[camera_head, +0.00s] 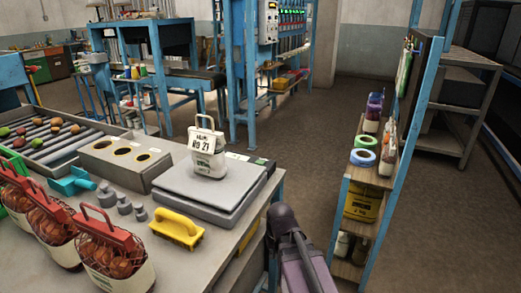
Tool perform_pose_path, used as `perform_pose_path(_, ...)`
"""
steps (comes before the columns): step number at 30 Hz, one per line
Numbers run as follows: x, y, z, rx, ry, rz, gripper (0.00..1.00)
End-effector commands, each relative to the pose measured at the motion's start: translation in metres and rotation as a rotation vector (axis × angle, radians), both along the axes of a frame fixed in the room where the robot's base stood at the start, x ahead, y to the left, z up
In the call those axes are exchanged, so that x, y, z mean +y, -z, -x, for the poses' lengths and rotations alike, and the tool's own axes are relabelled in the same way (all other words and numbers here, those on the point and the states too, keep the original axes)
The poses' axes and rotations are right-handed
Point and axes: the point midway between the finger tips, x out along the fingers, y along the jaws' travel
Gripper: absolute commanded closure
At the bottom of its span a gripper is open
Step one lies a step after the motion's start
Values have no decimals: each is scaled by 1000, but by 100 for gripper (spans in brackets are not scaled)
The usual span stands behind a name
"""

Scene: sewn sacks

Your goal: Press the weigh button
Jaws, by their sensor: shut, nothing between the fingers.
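A grey flat scale (198,197) stands on the table near its right edge. Part of my arm (285,222), dark and purple, rises at the bottom centre, right of the table edge. My gripper's fingers cannot be made out in this view.
A grey box with holes (121,160) is behind. A blue-post shelf (369,180) stands right, across open floor.

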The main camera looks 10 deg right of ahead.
Motion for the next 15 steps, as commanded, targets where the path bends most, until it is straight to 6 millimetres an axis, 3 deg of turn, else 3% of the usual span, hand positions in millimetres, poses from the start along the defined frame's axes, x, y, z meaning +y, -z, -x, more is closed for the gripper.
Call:
perform_pose_path(1,0,-20,-4,-6,1,-4,100)
perform_pose_path(15,3,-112,-30,-65,14,-45,100)
